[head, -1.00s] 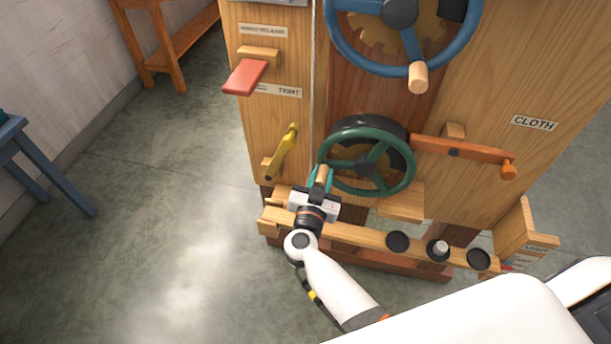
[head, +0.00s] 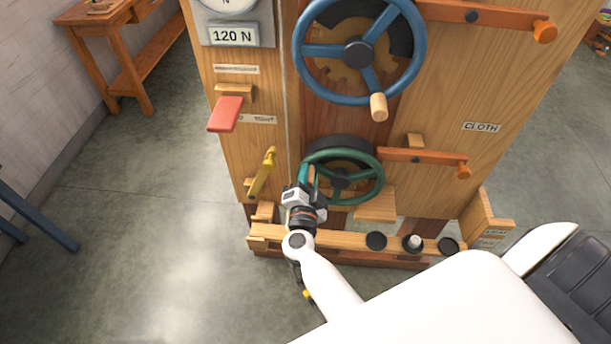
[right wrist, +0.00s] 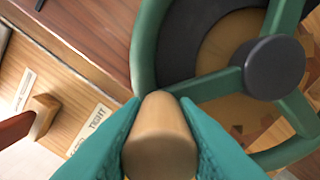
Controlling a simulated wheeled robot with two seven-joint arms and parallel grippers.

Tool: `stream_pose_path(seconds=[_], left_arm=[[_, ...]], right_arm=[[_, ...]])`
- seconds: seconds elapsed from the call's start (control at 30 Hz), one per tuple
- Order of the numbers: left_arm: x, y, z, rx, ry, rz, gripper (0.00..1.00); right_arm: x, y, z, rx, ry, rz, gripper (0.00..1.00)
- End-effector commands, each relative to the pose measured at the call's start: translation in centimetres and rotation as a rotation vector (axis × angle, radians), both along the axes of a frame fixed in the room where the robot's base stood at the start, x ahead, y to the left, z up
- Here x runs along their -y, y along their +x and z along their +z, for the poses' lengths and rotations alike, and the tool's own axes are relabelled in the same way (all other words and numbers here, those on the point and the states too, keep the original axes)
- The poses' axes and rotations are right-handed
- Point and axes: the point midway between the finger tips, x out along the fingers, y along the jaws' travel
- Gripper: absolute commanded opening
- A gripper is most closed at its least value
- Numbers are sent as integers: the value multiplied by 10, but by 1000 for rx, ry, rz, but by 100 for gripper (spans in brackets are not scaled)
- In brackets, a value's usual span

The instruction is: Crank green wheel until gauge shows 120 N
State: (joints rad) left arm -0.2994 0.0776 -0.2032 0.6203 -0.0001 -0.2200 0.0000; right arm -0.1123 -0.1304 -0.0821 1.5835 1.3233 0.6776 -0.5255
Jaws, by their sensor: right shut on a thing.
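The green wheel (head: 378,190) is low on the wooden machine front, with a dark hub; it also shows close up in the right wrist view (right wrist: 146,45). Its wooden crank handle (right wrist: 160,145) is at the wheel's left side in the head view. My right gripper (right wrist: 160,130) is shut on this handle, one teal finger on each side; it also shows in the head view (head: 305,178). The gauge (head: 200,30) is at the top left, cut by the picture's edge. A plate under its dial reads 120 N (head: 233,36). The needle cannot be made out. My left gripper is out of view.
A blue wheel (head: 417,75) with a wooden handle is above. A red lever (head: 226,114) and a yellow lever (head: 262,174) are to the left, orange levers (head: 430,158) to the right. A wooden rail (head: 340,238) runs below. Open floor lies to the left.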

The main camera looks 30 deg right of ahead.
Motion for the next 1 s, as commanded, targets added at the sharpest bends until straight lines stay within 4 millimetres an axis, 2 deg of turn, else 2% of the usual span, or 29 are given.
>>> stream_pose_path(seconds=[0.1, 0.63, 0.67, 0.77, 0.8, 1.0], left_arm=[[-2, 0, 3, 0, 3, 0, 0], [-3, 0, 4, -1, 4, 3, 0], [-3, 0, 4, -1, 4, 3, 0], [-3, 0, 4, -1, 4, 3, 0], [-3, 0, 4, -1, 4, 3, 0], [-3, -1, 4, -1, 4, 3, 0]], right_arm=[[2, 0, 6, 24, 27, -1, 0], [3, -1, 7, 38, 46, -3, 0], [3, -1, 7, 38, 46, -3, 28], [3, -1, 7, 37, 45, -3, 44], [3, -1, 7, 36, 45, -3, 48], [3, -1, 5, 33, 44, -2, 48]])
